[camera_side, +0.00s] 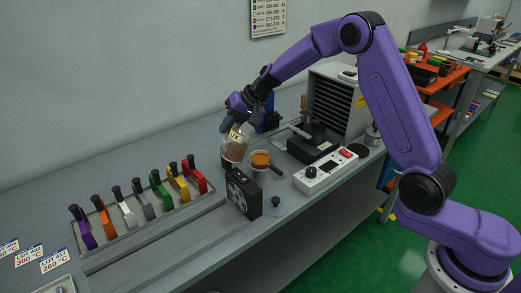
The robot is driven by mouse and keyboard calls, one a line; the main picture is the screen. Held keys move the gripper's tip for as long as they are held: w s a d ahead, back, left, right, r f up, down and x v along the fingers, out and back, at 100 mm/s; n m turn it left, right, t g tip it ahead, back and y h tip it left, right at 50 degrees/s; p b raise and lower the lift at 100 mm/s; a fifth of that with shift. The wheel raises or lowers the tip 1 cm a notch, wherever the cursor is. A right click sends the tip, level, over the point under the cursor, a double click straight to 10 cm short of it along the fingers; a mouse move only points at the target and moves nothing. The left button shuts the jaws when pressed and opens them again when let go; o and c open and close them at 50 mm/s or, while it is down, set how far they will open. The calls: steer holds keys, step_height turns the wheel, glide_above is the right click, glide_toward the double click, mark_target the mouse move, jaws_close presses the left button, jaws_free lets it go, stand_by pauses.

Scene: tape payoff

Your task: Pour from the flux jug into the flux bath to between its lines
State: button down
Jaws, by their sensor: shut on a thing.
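My gripper (243,112) is shut on the flux jug (234,151), a clear vessel with a pale label ending in "UX" and dark reddish-brown liquid low inside. The jug is tilted, just left of a small round cup with an orange top surface (260,158), which looks like the flux bath. A dark handle sticks out at the cup's right. I cannot make out the bath's lines or its level, nor whether any liquid is flowing. The fingertips are partly hidden by the jug and the dark wrist.
A black fan box (243,193) stands in front of the cup, with a bluish knobbed lid (277,206) nearby. A white control unit (325,171) and a grey slatted cabinet (338,105) are to the right. A tray of several coloured-handled tools (125,236) lies left.

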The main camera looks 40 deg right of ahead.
steer(key=shift+w+a+f+n+g+h+p, duration=0.15)
steer(key=shift+a+n+h+p, duration=0.1)
steer(key=shift+a+h+p, duration=0.4)
steer(key=shift+s+a+r+n+g+h+p, duration=0.15)
steer(key=shift+a+n+h, duration=0.2)
steer(key=shift+h, duration=0.6)
steer(key=shift+a+r+h, duration=0.5)
steer(key=shift+r+h, duration=0.5)
steer(key=shift+r, duration=2.95)
steer(key=s+d+f, duration=0.1)
steer(key=s+d, duration=1.4)
steer(key=s, duration=0.4)
steer(key=shift+m, duration=0.4)
steer(key=w+a+f, duration=0.1)
steer(key=w+a, duration=0.3)
steer(key=w, duration=0.2)
steer(key=w+a+f, duration=0.2)
steer(key=w+a, duration=0.3)
steer(key=w, duration=0.1)
steer(key=w+a+f+p, duration=0.1)
steer(key=w+a+f, duration=0.1)
steer(key=w+a, duration=0.2)
steer(key=shift+w+a+f, duration=0.1)
steer(key=shift+w+a, duration=0.05)
steer(key=shift+w, duration=0.65)
steer(key=shift+w+a+f, duration=0.1)
steer(key=shift+w, duration=0.7)
steer(key=shift+w+a+f, duration=0.3)
steer(key=shift+w+a, duration=0.15)
steer(key=shift+a, duration=0.1)
